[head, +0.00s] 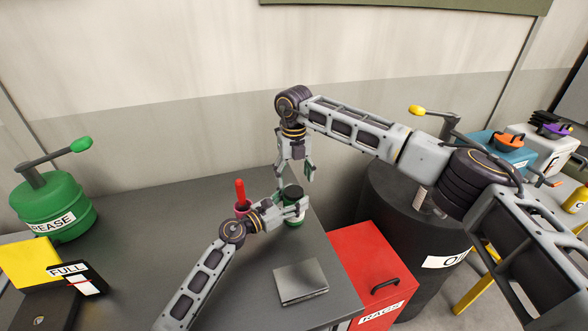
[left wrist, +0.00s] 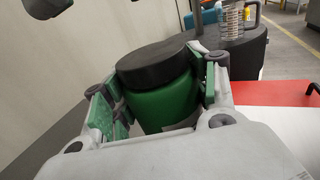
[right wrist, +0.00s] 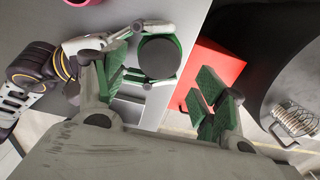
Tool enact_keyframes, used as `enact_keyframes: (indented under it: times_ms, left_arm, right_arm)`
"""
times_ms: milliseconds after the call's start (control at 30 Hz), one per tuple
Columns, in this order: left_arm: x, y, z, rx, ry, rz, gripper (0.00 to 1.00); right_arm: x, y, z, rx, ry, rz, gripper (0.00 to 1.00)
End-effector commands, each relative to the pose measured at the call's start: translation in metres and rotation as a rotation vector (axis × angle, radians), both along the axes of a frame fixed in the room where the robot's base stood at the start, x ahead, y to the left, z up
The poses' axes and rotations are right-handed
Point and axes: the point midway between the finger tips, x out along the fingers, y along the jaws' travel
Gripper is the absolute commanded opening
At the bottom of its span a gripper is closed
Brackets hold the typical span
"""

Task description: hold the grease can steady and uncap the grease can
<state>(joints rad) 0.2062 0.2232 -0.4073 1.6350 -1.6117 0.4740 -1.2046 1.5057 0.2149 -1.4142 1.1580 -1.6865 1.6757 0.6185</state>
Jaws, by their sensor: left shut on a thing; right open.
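The grease can (head: 293,217) is a small green can with a black cap (head: 293,192), upright near the right edge of the grey table. My left gripper (left wrist: 158,98) is shut around the can's green body, a finger on each side, with the cap above the fingers. My right gripper (head: 296,178) hangs above the can, pointing down, open and empty. In the right wrist view the can (right wrist: 160,58) and its dark cap lie beyond my right gripper's fingers (right wrist: 160,95), nearer the left finger. The cap is on the can.
A red tool (head: 240,192) stands in a pink holder behind my left gripper. A grey square plate (head: 300,280) lies on the table (head: 150,230). A red box (head: 375,265) and a black drum (head: 420,225) stand right of it. A large green grease canister (head: 50,200) is far left.

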Motion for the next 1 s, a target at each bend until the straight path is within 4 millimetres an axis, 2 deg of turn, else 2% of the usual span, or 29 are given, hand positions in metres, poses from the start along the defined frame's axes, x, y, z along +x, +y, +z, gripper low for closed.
enact_keyframes:
  times_ms: [200,400,833,1000]
  left_arm:
    - [0.000,0.000,0.000,0.000,0.000,0.001,0.00]
    - [0.000,0.000,0.000,0.000,0.000,0.001,0.00]
    - [0.000,0.000,0.000,0.000,0.000,0.001,0.00]
    - [0.000,0.000,0.000,0.000,0.000,0.001,0.00]
  right_arm:
    - [0.000,0.000,-0.026,-0.001,0.002,0.000,0.71]
    - [0.000,0.000,-0.042,0.000,0.000,0.000,0.71]
    - [0.000,0.000,-0.047,-0.001,0.000,0.001,0.71]
    - [0.000,0.000,-0.046,0.000,0.000,0.001,0.49]
